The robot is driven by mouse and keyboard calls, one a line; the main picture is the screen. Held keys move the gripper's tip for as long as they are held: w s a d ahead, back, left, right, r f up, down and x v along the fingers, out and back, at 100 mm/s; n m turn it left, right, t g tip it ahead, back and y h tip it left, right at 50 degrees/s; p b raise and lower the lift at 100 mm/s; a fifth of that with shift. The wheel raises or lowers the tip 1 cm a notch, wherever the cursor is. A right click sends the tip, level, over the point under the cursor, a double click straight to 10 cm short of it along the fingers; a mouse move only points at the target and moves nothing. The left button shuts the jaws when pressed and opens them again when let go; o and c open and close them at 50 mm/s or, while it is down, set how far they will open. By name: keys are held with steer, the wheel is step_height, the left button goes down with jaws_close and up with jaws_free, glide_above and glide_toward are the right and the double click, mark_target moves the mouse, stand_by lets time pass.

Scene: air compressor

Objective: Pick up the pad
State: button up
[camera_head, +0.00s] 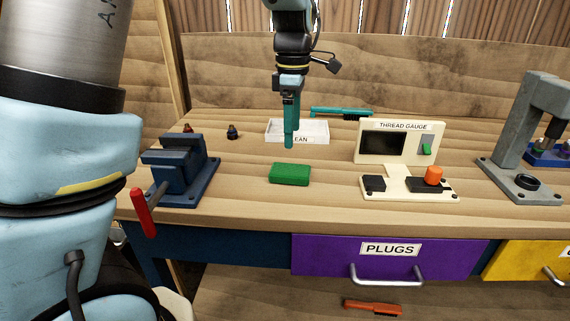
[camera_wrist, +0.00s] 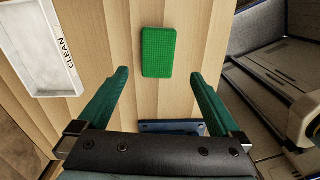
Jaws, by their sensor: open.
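The pad (camera_head: 290,173) is a small green rectangular block lying flat on the wooden workbench, in front of the white tray in the head view. In the wrist view the pad (camera_wrist: 158,52) shows a textured top and lies ahead of the fingertips, roughly centred between them. My gripper (camera_head: 289,145) points down above the bench, just behind and above the pad in the head view. Its two teal fingers (camera_wrist: 158,75) are spread apart with nothing between them. The fingers do not touch the pad.
A white tray labelled CLEAN (camera_head: 312,139) stands behind the pad, with a teal-handled brush (camera_head: 340,113) near it. A blue vise (camera_head: 182,168) stands left, the thread gauge (camera_head: 400,142) right, and a grey press (camera_head: 535,140) farther right. The bench around the pad is clear.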

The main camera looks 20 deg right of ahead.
mark_target(295, 169)
steer(key=f, duration=0.3)
steer(key=f+p, duration=0.1)
steer(key=f, duration=0.3)
steer(key=f+p, duration=0.1)
steer(key=f, duration=0.2)
steer(key=shift+d+f, duration=0.25)
steer(key=shift+d, duration=0.1)
steer(key=c, duration=1.2)
